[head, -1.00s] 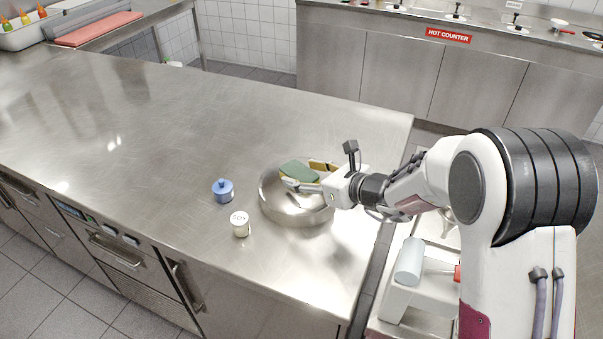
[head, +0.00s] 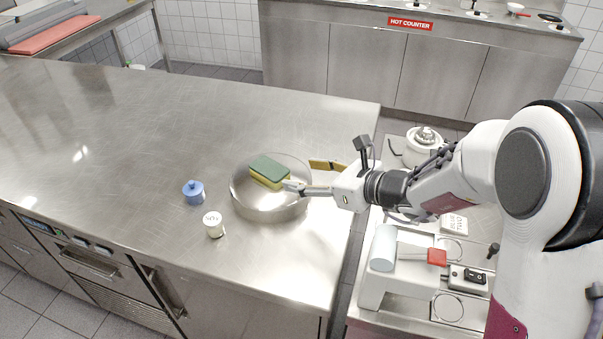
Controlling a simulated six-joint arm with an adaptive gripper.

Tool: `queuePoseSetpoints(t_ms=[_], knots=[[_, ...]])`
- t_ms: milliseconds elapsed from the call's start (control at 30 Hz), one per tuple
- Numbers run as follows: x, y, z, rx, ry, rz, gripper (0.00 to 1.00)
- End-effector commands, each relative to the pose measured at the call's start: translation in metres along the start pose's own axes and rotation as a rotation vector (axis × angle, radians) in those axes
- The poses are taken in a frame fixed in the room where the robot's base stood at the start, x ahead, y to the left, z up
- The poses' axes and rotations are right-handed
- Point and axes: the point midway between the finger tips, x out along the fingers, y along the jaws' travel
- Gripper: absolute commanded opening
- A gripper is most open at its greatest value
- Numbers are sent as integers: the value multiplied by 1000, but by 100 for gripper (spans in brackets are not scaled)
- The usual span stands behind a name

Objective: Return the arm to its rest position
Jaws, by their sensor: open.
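My gripper (head: 308,178) is open and empty, with its fingers apart at the right rim of a steel bowl on the metal counter (head: 150,130). A green and yellow sponge (head: 269,171) sits at the steel bowl (head: 270,213), tilted, and appears to rest in it. The near fingertip is close to the sponge's right end; I cannot tell whether they touch. My arm reaches in from the right.
A blue lidded pot (head: 194,192) and a small labelled jar (head: 214,225) stand left of the bowl. A white pot (head: 425,141) and a white device with a grey cylinder (head: 383,248) are right of the counter edge. The counter's left is clear.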

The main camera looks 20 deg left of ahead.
Motion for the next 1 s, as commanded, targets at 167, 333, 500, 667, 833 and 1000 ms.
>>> queuePoseSetpoints(t_ms=[167,333,500,667,833,1000], knots=[[0,0,0,0,0,0,55],[0,0,0,0,0,0,55],[0,0,0,0,0,0,55],[0,0,0,-1,0,0,55],[-4,1,3,-16,0,2,55],[-16,6,13,-73,0,10,55]])
